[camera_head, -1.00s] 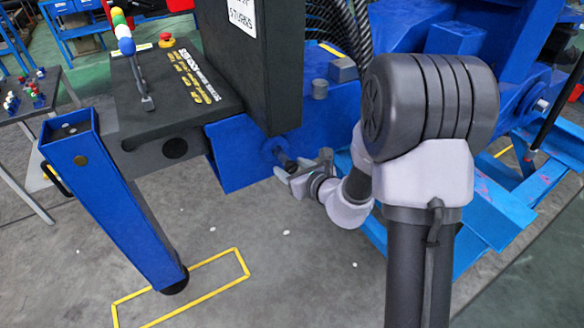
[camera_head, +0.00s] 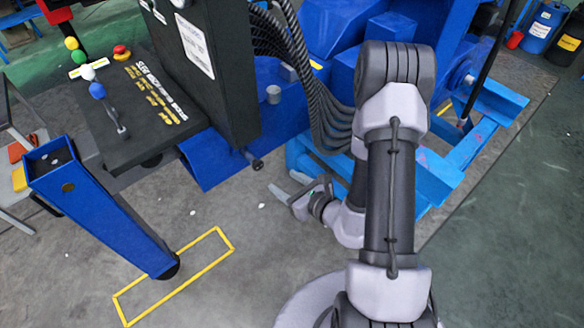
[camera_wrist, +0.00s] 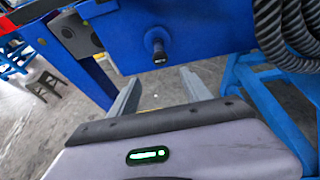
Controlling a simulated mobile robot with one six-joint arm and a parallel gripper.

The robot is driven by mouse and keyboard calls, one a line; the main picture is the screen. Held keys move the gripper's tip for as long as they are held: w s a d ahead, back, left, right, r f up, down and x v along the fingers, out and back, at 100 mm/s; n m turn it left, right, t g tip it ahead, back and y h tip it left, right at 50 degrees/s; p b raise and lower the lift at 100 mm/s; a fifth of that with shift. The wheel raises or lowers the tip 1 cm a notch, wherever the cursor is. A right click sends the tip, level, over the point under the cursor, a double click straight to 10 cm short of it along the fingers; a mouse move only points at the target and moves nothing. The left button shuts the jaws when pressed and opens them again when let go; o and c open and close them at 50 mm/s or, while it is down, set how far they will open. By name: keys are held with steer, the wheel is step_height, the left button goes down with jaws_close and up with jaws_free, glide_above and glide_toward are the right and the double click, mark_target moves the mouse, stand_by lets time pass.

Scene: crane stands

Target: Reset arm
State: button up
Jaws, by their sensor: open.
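My gripper (camera_head: 289,186) is open and empty. In the head view it is in the air over the floor, to the right of and a little below a dark pin (camera_head: 256,164) that sticks out of the blue beam (camera_head: 205,165). In the wrist view my two fingers (camera_wrist: 160,92) are spread apart, with bare floor between them. The dark pin (camera_wrist: 159,50) shows there beyond the fingers, on the face of the blue beam, and nothing touches it. My arm reaches in from the lower right of the head view.
A blue outrigger leg (camera_head: 105,215) stands at the left, with a yellow floor outline (camera_head: 175,275) at its foot. A black control panel (camera_head: 130,110) with colored knobs is above. Black hoses (camera_head: 325,110) and a light-blue frame (camera_head: 435,180) are close to my arm. The floor at front is clear.

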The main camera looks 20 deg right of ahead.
steer(key=shift+p+v, duration=0.6)
steer(key=shift+v, duration=0.55)
